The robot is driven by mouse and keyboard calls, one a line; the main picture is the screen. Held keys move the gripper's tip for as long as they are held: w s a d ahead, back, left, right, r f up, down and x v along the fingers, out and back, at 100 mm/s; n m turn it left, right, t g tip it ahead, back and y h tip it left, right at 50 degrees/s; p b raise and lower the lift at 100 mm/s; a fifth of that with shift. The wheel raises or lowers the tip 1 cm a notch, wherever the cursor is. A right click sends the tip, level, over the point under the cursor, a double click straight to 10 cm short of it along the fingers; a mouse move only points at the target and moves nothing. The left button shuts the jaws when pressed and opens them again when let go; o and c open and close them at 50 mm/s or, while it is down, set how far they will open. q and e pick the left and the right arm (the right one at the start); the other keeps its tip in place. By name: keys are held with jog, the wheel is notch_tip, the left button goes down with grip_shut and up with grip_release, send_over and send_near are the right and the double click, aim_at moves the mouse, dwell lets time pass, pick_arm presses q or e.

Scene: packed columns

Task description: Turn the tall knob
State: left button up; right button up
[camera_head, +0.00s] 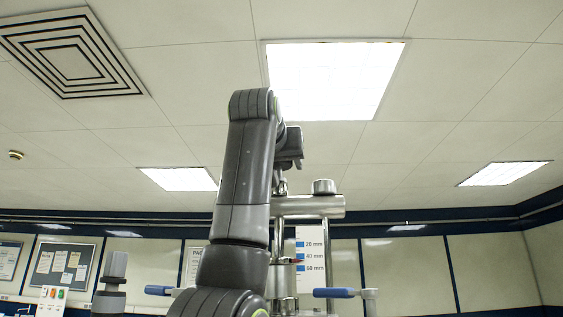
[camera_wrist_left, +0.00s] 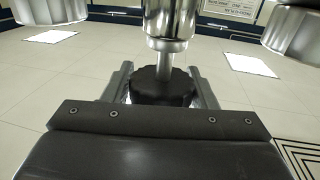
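The tall knob, a black ridged knob on a shiny metal stem, shows in the left wrist view (camera_wrist_left: 162,88); that view is upside down, with ceiling lights below. My left gripper (camera_wrist_left: 161,72) has one finger on each side of the knob. Narrow bright slivers show between finger and knob, so it looks open around it; contact at the tips is hard to judge. In the head view my raised left arm ends at the left gripper (camera_head: 294,158), above the metal frame; the arm and gripper hide the knob there. My right gripper is not in view.
A metal frame with a crossbar (camera_head: 318,206) and capped post (camera_head: 324,187) stands right behind my arm. Blue-handled levers (camera_head: 334,293) sit lower, on both sides. A scale card (camera_head: 311,256) hangs behind. Large metal cylinders (camera_wrist_left: 293,30) flank the stem in the wrist view.

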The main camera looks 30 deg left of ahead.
pick_arm(q)
jog(key=c, duration=0.6)
jog(key=shift+r+n+y, duration=0.1)
jog(key=shift+n+y, duration=0.3)
jog(key=shift+y, duration=0.1)
jog(key=n+g+y+p, duration=0.2)
jog(key=y, duration=0.1)
jog(key=n+g+y+p, duration=0.1)
jog(key=y, duration=0.1)
jog(key=shift+s+a+r+n+g, duration=0.1)
jog(key=shift+a+n+g, duration=0.15)
jog(key=shift+n+g, duration=0.15)
jog(key=n+g+y+p, duration=0.1)
jog(key=n+g+p, duration=0.1)
jog(key=n+g+y+p, duration=0.1)
jog(key=g+y+p, duration=0.1)
jog(key=g, duration=0.1)
jog(key=n+g+y+p, duration=0.1)
jog(key=n+g+p, duration=0.1)
jog(key=shift+s+a+n+g, duration=0.25)
jog(key=shift+s+n+g, duration=0.05)
jog(key=shift+s, duration=0.1)
jog(key=shift+s+n+g+y+p, duration=0.1)
jog(key=shift+n+g+y+p, duration=0.4)
jog(key=shift+n+g+p, duration=0.35)
jog(key=shift+s+g, duration=0.1)
jog(key=shift+g, duration=0.55)
